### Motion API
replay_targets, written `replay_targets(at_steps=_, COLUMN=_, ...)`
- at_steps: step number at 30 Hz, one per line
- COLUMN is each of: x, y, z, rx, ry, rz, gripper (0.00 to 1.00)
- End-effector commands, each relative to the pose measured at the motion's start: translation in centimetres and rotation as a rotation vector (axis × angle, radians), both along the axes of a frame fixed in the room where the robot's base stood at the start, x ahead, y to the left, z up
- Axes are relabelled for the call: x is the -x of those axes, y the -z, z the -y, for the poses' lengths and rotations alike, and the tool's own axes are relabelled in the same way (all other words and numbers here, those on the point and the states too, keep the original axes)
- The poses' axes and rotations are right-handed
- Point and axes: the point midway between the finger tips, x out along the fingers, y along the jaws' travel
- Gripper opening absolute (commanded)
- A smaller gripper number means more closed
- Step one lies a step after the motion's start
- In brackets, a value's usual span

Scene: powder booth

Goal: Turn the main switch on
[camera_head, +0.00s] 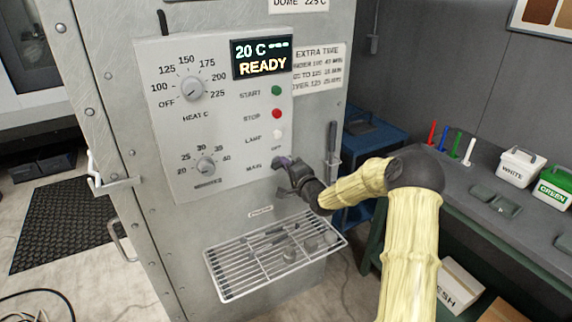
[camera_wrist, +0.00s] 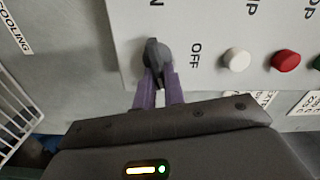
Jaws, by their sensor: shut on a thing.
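The main switch is a dark rotary knob (camera_wrist: 155,55) at the lower right of the grey control panel (camera_head: 163,100). My gripper (camera_head: 284,165) is at the panel's lower right corner, covering the switch in the head view. In the wrist view the purple fingertips of my gripper (camera_wrist: 157,88) are shut on the knob. The knob stands near the "OFF" label and an "N" ending shows above it. The display (camera_head: 262,57) reads "20 C" and "READY".
Above the switch are a white lamp button (camera_head: 277,134), a red stop button (camera_head: 276,114) and a green start button (camera_head: 276,91). Two dials sit to the left, heat (camera_head: 191,89) and minutes (camera_head: 206,165). A wire rack (camera_head: 215,262) juts out below.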

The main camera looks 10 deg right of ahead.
Motion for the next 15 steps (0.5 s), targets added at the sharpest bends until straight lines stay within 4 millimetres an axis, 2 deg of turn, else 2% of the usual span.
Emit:
replay_targets(at_steps=6, x=-0.03, y=0.2, z=0.15, rx=-0.139, ry=0.002, rz=-0.045, gripper=0.0)
replay_targets(at_steps=15, x=-0.02, y=0.39, z=0.14, rx=-0.223, ry=0.002, rz=-0.074, gripper=0.0)
